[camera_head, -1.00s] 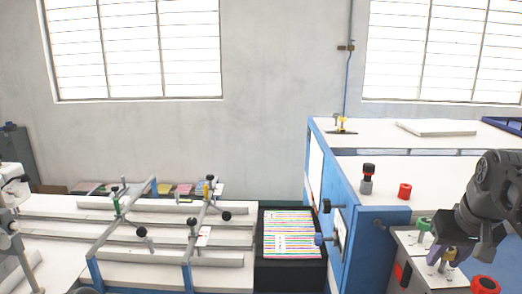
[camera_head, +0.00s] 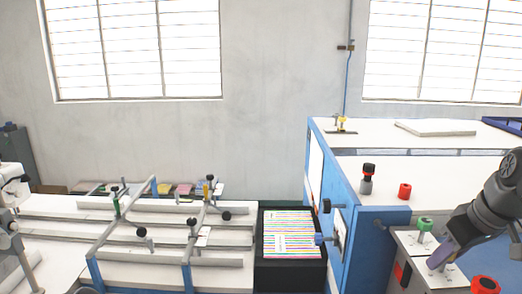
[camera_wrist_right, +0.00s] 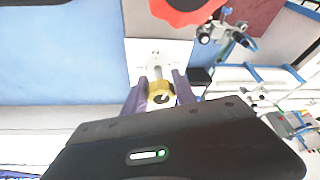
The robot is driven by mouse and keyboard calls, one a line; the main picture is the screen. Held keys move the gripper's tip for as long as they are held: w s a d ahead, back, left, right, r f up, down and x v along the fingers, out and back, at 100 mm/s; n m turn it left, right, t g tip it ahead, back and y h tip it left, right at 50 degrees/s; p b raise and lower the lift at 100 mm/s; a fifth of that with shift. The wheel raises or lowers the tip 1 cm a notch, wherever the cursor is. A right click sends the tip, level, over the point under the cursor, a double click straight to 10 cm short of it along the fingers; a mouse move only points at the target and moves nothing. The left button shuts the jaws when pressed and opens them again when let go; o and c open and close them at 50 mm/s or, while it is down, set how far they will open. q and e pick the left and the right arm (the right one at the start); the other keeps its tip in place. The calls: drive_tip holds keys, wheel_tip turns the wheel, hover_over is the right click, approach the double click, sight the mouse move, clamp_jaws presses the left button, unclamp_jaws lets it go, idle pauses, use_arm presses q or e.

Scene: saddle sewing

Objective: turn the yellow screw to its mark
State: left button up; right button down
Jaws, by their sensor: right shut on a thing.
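The yellow screw (camera_wrist_right: 160,90) shows in the right wrist view, a round yellow head on a thin metal shaft rising from a white plate (camera_wrist_right: 180,55). The purple fingers of my right gripper (camera_wrist_right: 159,95) are on both sides of the head and shut on it. In the head view my right gripper (camera_head: 440,258) is over the control panel at the lower right, and it hides the yellow screw there. The mark cannot be made out in either view.
A green knob (camera_head: 425,225) stands just behind my right gripper, and a red button (camera_head: 485,285) is close in front of it. A red knob (camera_head: 404,190) stands on the machine top. A black tray (camera_head: 292,280) with striped sheets is to the left.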

drive_tip(key=shift+n+y, duration=0.3)
drive_tip(key=shift+n, duration=0.3)
drive_tip(key=n, duration=0.2)
drive_tip(key=shift+w+a+n+y, duration=0.1)
drive_tip(key=shift+n+y, duration=0.2)
drive_tip(key=shift+y, duration=0.1)
drive_tip(key=shift+n+g, duration=0.3)
drive_tip(key=c, duration=1)
unclamp_jaws()
